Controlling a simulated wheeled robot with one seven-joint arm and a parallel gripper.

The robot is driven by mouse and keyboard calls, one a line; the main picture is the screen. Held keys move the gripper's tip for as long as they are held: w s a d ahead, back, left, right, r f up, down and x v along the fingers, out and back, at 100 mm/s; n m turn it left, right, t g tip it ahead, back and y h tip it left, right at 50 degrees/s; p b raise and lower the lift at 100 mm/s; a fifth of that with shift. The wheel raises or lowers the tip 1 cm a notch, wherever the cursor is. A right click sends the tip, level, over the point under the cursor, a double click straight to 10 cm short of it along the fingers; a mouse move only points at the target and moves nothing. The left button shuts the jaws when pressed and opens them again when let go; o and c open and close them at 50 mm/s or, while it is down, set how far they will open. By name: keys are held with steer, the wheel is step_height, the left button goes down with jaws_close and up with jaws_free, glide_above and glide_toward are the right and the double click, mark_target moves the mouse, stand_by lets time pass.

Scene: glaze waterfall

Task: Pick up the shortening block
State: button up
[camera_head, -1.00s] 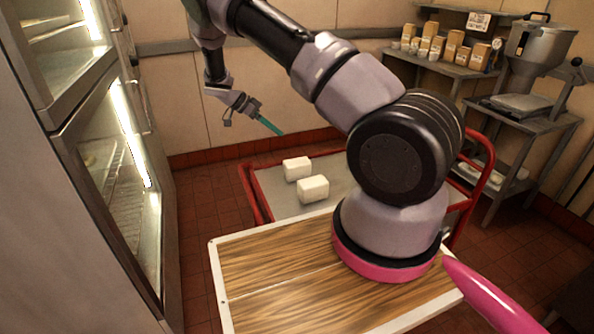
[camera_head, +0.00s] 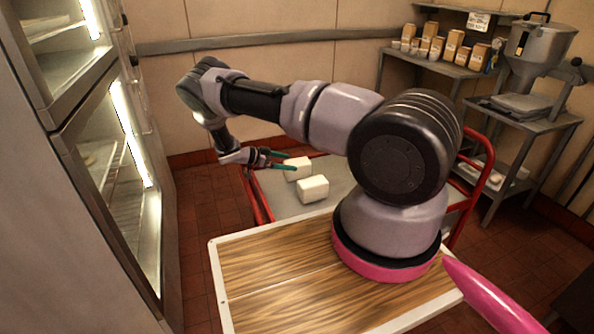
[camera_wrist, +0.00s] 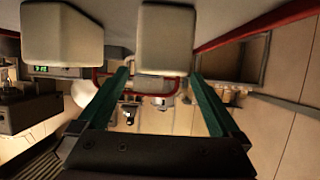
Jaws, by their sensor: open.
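Two white rounded blocks lie on the grey top of a red-railed cart; I cannot tell by marking which is the shortening block. The farther block (camera_head: 300,169) is at the cart's left, and the nearer block (camera_head: 313,189) is just in front and to its right. My gripper (camera_head: 289,160) is open, its teal fingers pointing right at the farther block's left side. In the wrist view, one block (camera_wrist: 166,38) appears ahead between the green fingers of my gripper (camera_wrist: 160,75), and the other block (camera_wrist: 62,36) is to the left. Nothing is held.
The cart (camera_head: 270,198) has a red rail (camera_head: 482,180) at right. A wood-topped board (camera_head: 270,270) is in front of it. A tall lit glass-door cabinet (camera_head: 130,210) stands at left. Shelves with cartons and a metal machine (camera_head: 540,45) stand at back right.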

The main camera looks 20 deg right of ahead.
steer(key=x, duration=0.5)
steer(key=shift+w, duration=0.1)
jaws_close()
